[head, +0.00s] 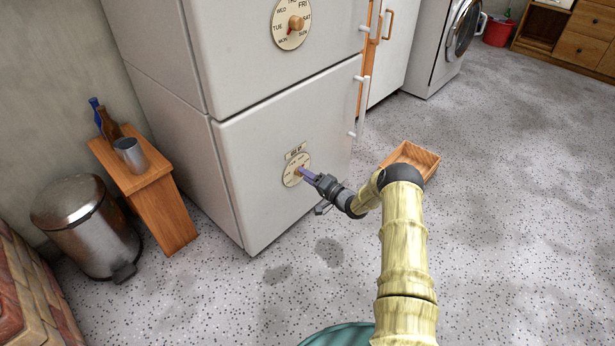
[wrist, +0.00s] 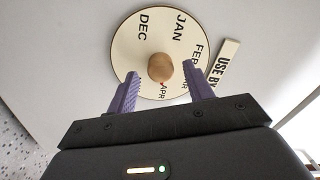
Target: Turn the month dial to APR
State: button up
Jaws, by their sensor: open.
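The month dial (head: 288,180) is a cream disc on the lower white fridge door. My gripper (wrist: 160,70) is open, with one purple finger on each side of the knob and visible gaps between. In the head view my gripper (head: 303,173) is at the dial and covers part of it.
A USE BY label (wrist: 223,63) is beside the dial. A weekday dial (head: 282,37) is on the upper door. A wooden tray (head: 418,157) lies on the floor behind my arm. A bin (head: 85,225) and a small wooden stand (head: 160,205) are at left. The floor at right is clear.

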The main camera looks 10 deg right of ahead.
jog(key=p+v, duration=0.6)
jog(key=v, duration=1.1)
jog(key=shift+r, duration=0.1)
jog(key=w+r+n+g+h+p, duration=0.2)
jog(key=w+r+h, duration=0.3)
jog(key=r, duration=0.4)
notch_tip(320, 180, up, 11)
jog(key=s+a+n+g+h+p, duration=0.1)
jog(key=s+a+g+h, duration=0.1)
jog(key=h, duration=0.2)
jog(key=s+a+r+n+g+h+p, duration=0.1)
jog(key=s+a+r+g, duration=0.3)
jog(key=s, duration=0.6)
jog(key=s+a+r+n+g+p, duration=0.1)
jog(key=s+a+r, duration=0.1)
jog(key=s+r, duration=0.55)
jog(key=s+a+r+n+g+h+p, duration=0.1)
jog(key=s+a+r+g+p, duration=0.15)
jog(key=s, duration=0.85)
notch_tip(320, 180, up, 38)
jog(key=p, duration=3.7)
jog(key=shift+s+a, duration=0.3)
jog(key=shift+s, duration=0.1)
jog(key=shift+s+a+r, duration=0.1)
jog(key=shift+r, duration=0.05)
